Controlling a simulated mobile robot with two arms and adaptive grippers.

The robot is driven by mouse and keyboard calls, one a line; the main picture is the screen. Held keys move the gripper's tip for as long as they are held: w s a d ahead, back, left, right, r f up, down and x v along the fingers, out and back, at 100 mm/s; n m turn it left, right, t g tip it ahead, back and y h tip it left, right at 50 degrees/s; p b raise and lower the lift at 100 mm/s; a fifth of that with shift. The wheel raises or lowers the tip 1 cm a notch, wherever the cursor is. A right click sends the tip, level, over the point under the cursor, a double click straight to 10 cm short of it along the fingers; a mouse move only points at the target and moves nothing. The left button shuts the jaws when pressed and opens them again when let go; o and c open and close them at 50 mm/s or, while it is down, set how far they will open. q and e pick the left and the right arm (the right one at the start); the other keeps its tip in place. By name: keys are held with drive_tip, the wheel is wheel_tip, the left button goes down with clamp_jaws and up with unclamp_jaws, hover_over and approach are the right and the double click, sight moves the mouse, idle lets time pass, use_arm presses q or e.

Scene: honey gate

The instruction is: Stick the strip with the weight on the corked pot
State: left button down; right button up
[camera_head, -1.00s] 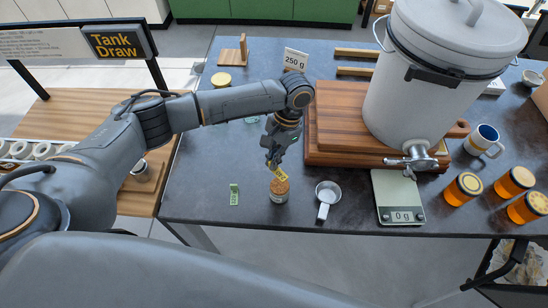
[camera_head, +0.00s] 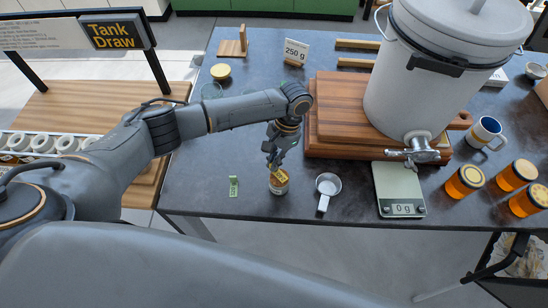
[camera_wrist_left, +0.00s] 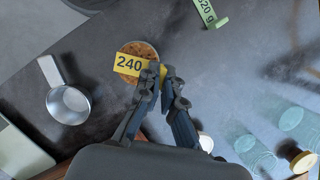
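The corked pot (camera_head: 278,188) stands upright near the table's front edge. In the left wrist view its round brown cork (camera_wrist_left: 141,48) shows from above. A yellow strip (camera_head: 281,177) marked "240" in the left wrist view (camera_wrist_left: 128,64) lies across or just over the cork; I cannot tell whether it touches. My left gripper (camera_head: 273,164) is above the pot, its fingers close together on the strip's end. A green strip (camera_head: 233,187) stands on the table left of the pot; its print ends in "20 g" in the wrist view. My right gripper is not in view.
A metal scoop (camera_head: 327,189) lies right of the pot, then a scale (camera_head: 400,188) reading "0 g". A large white tank (camera_head: 420,95) stands on a wooden board (camera_head: 335,140). A "250 g" card (camera_head: 296,49) stands behind. Orange-brown jars (camera_head: 465,182) are at right.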

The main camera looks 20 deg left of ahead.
use_arm(q)
drive_tip(key=shift+f, duration=0.25)
drive_tip(key=shift+f, duration=0.1)
idle(0.4)
drive_tip(key=shift+f, duration=0.3)
idle(0.5)
drive_tip(key=c, duration=1.4)
unclamp_jaws()
drive_tip(key=shift+c, duration=0.2)
drive_tip(key=v, duration=1.2)
